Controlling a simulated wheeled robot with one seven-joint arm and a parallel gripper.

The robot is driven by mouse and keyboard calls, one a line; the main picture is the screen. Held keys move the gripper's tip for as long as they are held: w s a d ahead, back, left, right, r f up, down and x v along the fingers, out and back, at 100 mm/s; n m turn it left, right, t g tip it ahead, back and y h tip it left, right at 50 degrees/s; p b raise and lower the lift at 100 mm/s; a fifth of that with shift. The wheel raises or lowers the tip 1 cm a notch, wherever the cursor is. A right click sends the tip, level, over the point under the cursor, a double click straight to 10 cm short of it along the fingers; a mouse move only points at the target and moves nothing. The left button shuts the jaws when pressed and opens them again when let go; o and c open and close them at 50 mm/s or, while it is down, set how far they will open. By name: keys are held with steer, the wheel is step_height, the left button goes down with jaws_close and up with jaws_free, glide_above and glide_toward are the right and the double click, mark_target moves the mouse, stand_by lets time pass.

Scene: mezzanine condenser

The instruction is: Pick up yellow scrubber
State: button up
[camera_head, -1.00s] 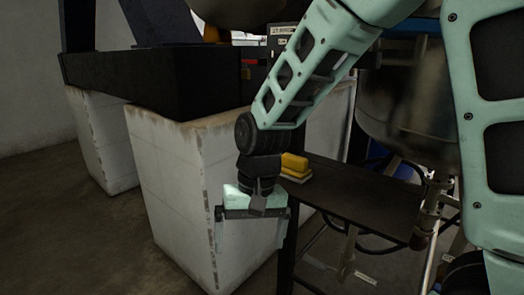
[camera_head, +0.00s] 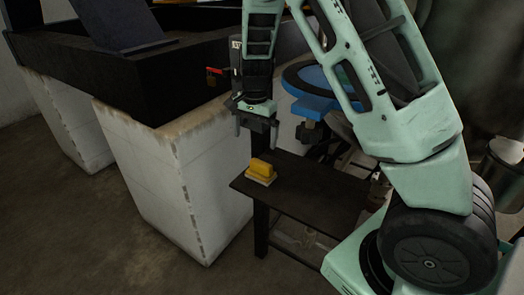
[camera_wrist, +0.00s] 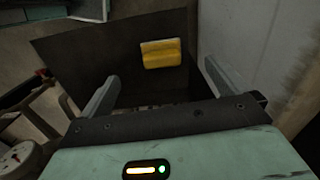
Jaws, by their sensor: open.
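The yellow scrubber (camera_head: 262,168) has a pale base and sits near the left corner of a small dark table (camera_head: 308,192). In the wrist view the scrubber (camera_wrist: 161,53) lies beyond the fingertips, between their lines and a little right of centre. My gripper (camera_head: 256,140) is open and empty. It points down above the scrubber and is apart from it. Both fingers of my gripper (camera_wrist: 160,82) show in the wrist view, spread wide with nothing between them.
A white concrete block (camera_head: 170,185) stands just left of the table, with a black beam (camera_head: 120,80) on top. A blue round item (camera_head: 312,88) is behind the table at the right. The tabletop right of the scrubber is clear.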

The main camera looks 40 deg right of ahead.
mark_target(261, 162)
steer(key=shift+m, duration=0.5)
steer(key=d+f, duration=0.1)
steer(key=f, duration=0.2)
steer(key=d+f+p, duration=0.1)
steer(key=f, duration=0.2)
steer(key=w+d+f+p, duration=0.1)
steer(key=f, duration=0.3)
steer(key=shift+f+p, duration=0.8)
steer(key=shift+f, duration=1.85)
steer(key=c, duration=0.8)
